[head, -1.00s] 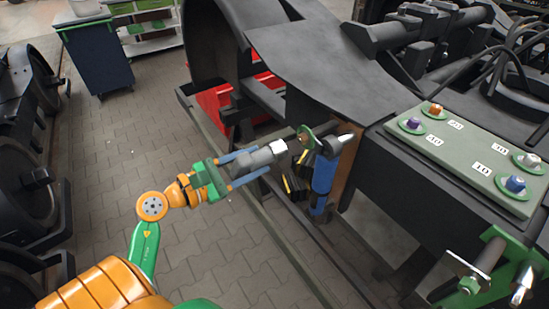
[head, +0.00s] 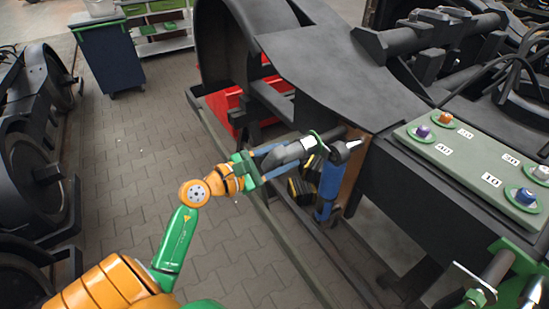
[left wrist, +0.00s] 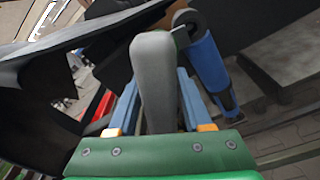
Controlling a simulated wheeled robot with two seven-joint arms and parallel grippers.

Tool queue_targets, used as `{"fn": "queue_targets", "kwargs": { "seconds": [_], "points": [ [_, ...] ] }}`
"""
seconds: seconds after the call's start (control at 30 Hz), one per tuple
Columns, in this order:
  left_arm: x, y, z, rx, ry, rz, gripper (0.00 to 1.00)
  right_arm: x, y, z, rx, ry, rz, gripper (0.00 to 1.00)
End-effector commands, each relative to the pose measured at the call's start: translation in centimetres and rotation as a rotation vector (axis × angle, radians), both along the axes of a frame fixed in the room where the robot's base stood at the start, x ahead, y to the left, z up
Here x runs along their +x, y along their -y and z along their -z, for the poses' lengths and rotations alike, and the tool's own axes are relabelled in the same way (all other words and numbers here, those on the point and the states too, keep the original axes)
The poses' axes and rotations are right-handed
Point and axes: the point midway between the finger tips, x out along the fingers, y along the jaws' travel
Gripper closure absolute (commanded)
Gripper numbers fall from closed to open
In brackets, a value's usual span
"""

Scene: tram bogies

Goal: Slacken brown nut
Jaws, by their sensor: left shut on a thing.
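My left gripper (head: 283,156) is shut on a grey tool (head: 300,149) with a pale tip, beside the dark bogie frame. In the left wrist view the grey tool (left wrist: 153,85) stands between the blue fingers. Its tip is near a green ring, but I cannot tell whether they touch. No plainly brown nut shows; the closest in colour is an orange-brown nut (head: 445,118) on a green washer at the far left of the green plate (head: 470,160). My gripper is well to the left of that plate.
A blue-handled tool (head: 325,188) hangs upright just right of the grey tool. Purple (head: 424,131), white (head: 542,172) and blue (head: 525,195) nuts sit on the plate. A dark cabinet (head: 108,58) stands at the back left. The paved floor on the left is clear.

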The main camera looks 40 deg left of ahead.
Motion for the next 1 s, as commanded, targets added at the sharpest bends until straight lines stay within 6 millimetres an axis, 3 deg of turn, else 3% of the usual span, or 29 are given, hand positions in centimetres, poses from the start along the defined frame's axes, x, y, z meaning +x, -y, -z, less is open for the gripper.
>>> {"fn": "queue_targets", "kwargs": {
  "seconds": [0.47, 1.0],
  "points": [
    [0.6, 0.2, -0.1, -0.001, 0.001, 0.000, 1.00, 0.0, 0.0, -0.1, 0.000, 0.000, 0.000, 0.50],
    [0.5, 0.3, -0.3, -0.245, -0.100, 0.000, 1.00, 0.0, 0.0, -2.4, 0.000, 0.000, 0.000, 0.50]
  ]
}}
